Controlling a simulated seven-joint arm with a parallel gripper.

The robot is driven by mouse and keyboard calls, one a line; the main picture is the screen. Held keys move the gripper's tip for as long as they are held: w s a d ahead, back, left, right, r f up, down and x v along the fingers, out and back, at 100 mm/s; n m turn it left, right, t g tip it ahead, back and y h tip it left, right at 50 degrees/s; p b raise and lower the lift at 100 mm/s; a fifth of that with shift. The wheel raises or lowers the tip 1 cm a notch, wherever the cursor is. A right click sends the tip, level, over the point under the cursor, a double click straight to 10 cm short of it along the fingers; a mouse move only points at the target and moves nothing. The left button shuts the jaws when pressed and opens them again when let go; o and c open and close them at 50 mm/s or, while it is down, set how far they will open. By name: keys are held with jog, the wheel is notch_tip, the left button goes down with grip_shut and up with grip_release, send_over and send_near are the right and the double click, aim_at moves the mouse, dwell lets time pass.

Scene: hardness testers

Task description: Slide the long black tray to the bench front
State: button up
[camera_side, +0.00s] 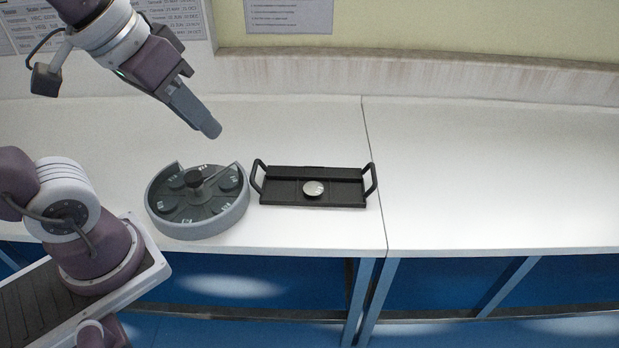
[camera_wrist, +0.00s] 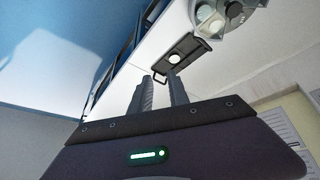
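The long black tray (camera_side: 283,190) lies flat on the white bench in the side view, with a raised loop handle at its left and right ends. A small silvery round disc (camera_side: 313,188) sits in its middle. My gripper (camera_side: 208,128) hangs in the air above the bench, up and left of the tray, touching nothing. In the wrist view the two fingers of my gripper (camera_wrist: 160,76) stand apart with nothing between them. The tray (camera_wrist: 188,47) shows beyond the fingertips there, with one handle near them in the picture.
A round grey carousel (camera_side: 154,204) with a dark knob and several marked pads stands just left of the tray. The bench (camera_side: 480,180) is clear to the right, past a seam. Its front edge lies below the tray, above blue cabinets (camera_side: 270,285). A wall rises behind.

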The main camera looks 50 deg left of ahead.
jog(key=w+f+n, duration=0.1)
jog(key=w, duration=0.3)
jog(key=w+a+f+n, duration=0.1)
jog(key=w, duration=0.3)
jog(key=w+a+n+g, duration=0.1)
jog(key=w, duration=0.3)
jog(key=shift+w+f, duration=0.35)
jog(key=shift+f, duration=0.05)
grip_shut()
jog(key=n+y, duration=0.1)
jog(key=n, duration=0.2)
send_over(317, 203)
jog(key=s+a, duration=0.2)
notch_tip(317, 203, down, 9)
jog(key=w+a+f, duration=0.2)
jog(key=w+f, duration=0.1)
jog(key=f, duration=0.4)
jog(key=w+a+f+n+g+y, duration=0.1)
jog(key=w+f, duration=0.2)
jog(key=f, duration=0.5)
jog(key=w+a+f+n, duration=0.1)
jog(key=w+a+f, duration=0.1)
jog(key=f, duration=0.6)
jog(key=shift+w+a+f+g+y, duration=0.2)
jog(key=shift+w+a+g+y, duration=0.15)
jog(key=shift+w, duration=0.3)
jog(key=s+d, duration=0.7)
jog(key=d, duration=0.1)
jog(key=shift+s+d, duration=0.15)
jog(key=shift+s, duration=0.25)
